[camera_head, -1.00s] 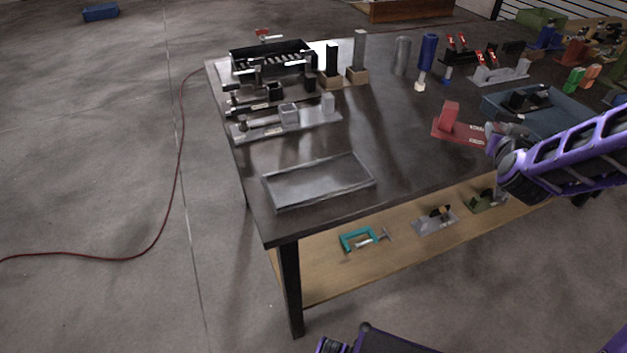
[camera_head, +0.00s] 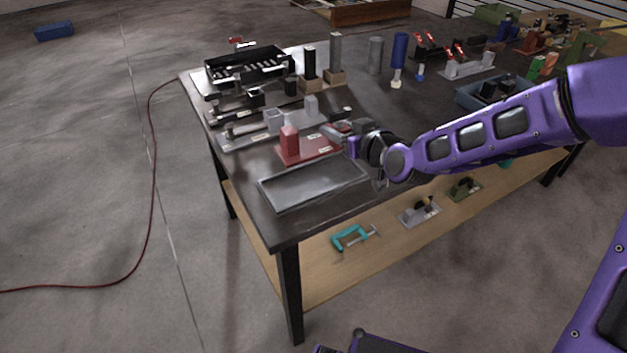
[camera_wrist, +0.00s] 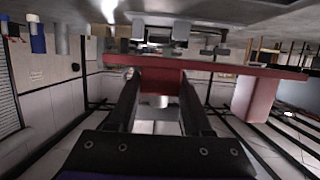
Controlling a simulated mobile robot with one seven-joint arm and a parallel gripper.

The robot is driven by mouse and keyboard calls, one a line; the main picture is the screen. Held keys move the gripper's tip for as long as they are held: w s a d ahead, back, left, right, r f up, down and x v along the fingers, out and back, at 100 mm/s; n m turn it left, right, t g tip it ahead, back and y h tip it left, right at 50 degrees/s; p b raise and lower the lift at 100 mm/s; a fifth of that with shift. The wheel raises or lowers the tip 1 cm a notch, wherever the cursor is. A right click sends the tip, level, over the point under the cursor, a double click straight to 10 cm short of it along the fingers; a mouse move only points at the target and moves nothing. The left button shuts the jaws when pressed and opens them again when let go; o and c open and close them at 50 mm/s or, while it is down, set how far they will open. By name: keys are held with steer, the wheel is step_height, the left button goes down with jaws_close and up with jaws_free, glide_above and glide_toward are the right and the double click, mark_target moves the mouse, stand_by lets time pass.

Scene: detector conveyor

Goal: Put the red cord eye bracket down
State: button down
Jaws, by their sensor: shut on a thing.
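The red cord eye bracket (camera_head: 309,149), a flat red plate with an upright block at its left end, is in the head view between the shallow grey tray (camera_head: 284,204) and a grey bracket (camera_head: 315,119). My gripper (camera_head: 341,134) is shut on the plate's right end. In the wrist view, which looks upside down, the bracket's red block (camera_wrist: 257,98) hangs from the plate and my gripper (camera_wrist: 160,80) has its fingers on either side of a red part. The bracket seems to be a little above the tabletop; the exact gap is hard to tell.
Holders and a black rack (camera_head: 247,66) fill the table's far left. A blue cylinder (camera_head: 399,49) and a blue bin (camera_head: 489,99) stand farther right. The tray is empty. A lower shelf holds a teal clamp (camera_head: 352,237).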

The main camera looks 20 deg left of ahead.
steer(key=b, duration=0.1)
glide_above(331, 175)
steer(key=shift+n+y, duration=0.3)
steer(key=f, duration=0.5)
steer(key=shift+w+a+f, duration=0.15)
steer(key=shift+a+f, duration=0.15)
steer(key=shift+f+b, duration=0.55)
steer(key=shift+f, duration=1.5)
steer(key=shift+f, duration=0.2)
steer(key=shift+c, duration=1.6)
jaws_free()
steer(key=shift+r, duration=0.15)
steer(key=shift+s+d+r, duration=0.1)
steer(key=shift+s+d, duration=0.1)
steer(key=shift+d, duration=0.1)
steer(key=p+v, duration=0.1)
steer(key=v, duration=1)
steer(key=shift+s+d+r+p, duration=0.1)
steer(key=shift+d+r+p, duration=0.1)
steer(key=shift+p, duration=0.15)
